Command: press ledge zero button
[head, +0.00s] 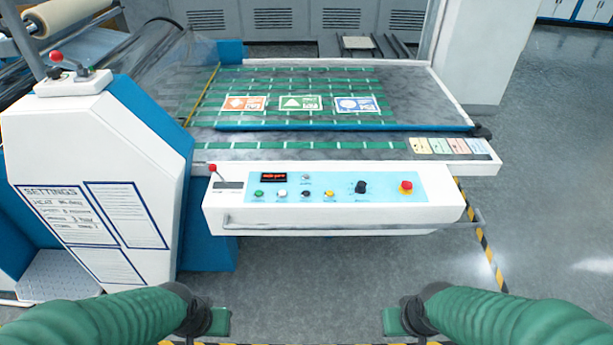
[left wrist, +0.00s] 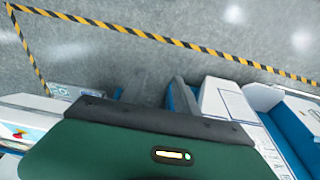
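The ledge control panel (head: 335,188) is a light blue plate on the white front ledge of the machine. It carries a green button (head: 258,194), a white button (head: 282,194), a black button (head: 306,194) and a yellow button (head: 329,194) in a row. A small button (head: 306,177) sits beside the red-lit display (head: 273,177). The labels are too small to read, so I cannot tell which is zero. My left gripper (head: 215,320) and right gripper (head: 395,320) are low in front of the ledge, apart from it. Their finger opening is not clear.
A black knob (head: 361,187) and a red stop button (head: 406,187) are right on the panel. A red-topped lever (head: 213,169) stands at its left. A metal rail (head: 350,225) runs along the ledge front. The white settings cabinet (head: 90,180) is left; open floor lies right.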

